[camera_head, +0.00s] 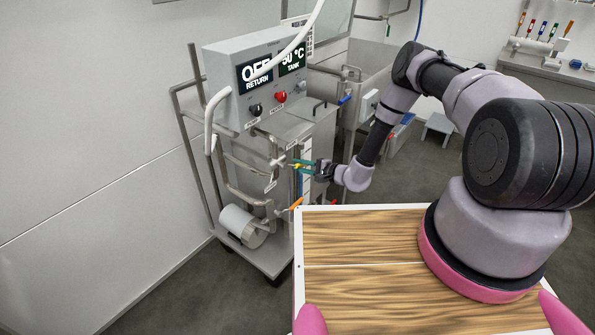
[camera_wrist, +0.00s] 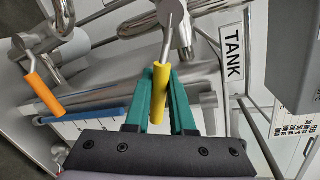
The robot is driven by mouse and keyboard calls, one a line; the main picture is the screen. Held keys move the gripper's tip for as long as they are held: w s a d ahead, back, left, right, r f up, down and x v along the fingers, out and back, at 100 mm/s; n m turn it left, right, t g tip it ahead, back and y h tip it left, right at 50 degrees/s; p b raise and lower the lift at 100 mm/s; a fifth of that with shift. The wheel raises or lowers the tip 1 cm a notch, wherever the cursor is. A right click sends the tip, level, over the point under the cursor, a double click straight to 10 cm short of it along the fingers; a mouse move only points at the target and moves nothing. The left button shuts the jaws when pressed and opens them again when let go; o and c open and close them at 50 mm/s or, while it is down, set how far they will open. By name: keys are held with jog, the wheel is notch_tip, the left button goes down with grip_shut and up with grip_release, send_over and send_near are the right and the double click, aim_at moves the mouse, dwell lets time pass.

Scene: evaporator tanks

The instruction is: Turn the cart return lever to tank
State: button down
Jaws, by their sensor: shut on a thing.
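The return lever, with a yellow grip (camera_wrist: 160,92), shows in the wrist view between the green fingers of my gripper (camera_wrist: 160,100). The fingers are shut on the yellow grip. The lever's metal stem runs up to a round metal valve body (camera_wrist: 174,14). A white TANK label (camera_wrist: 233,52) is right of the lever in the wrist view. In the head view my gripper (camera_head: 304,165) is at the cart's front pipework, below the control box (camera_head: 262,80). The box's displays read OFF RETURN and 50 °C TANK. The lever itself is small in the head view.
An orange-handled lever (camera_wrist: 44,88) is left of my gripper, beside a blue bar (camera_wrist: 85,116). Steel pipes surround the fingers closely. A white pump motor (camera_head: 243,226) sits low on the cart. A wood-topped surface (camera_head: 360,240) is in front. A sink unit (camera_head: 365,85) stands behind.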

jog(key=shift+w+d+r+n+t+h, duration=0.1)
jog(key=shift+r+n+t+h, duration=0.1)
jog(key=shift+r+n, duration=0.65)
jog(key=shift+w+d+r+n+t+h, duration=0.1)
jog(key=shift+r+n+t+h, duration=0.1)
jog(key=shift+r+n, duration=0.6)
jog(key=shift+f+n, duration=0.2)
jog(key=shift+n, duration=0.15)
jog(key=c, duration=0.8)
grip_release()
jog(key=shift+o, duration=0.2)
jog(key=shift+d, duration=0.1)
jog(key=v, duration=1)
jog(key=shift+s+d, duration=0.2)
jog(key=shift+r, duration=0.1)
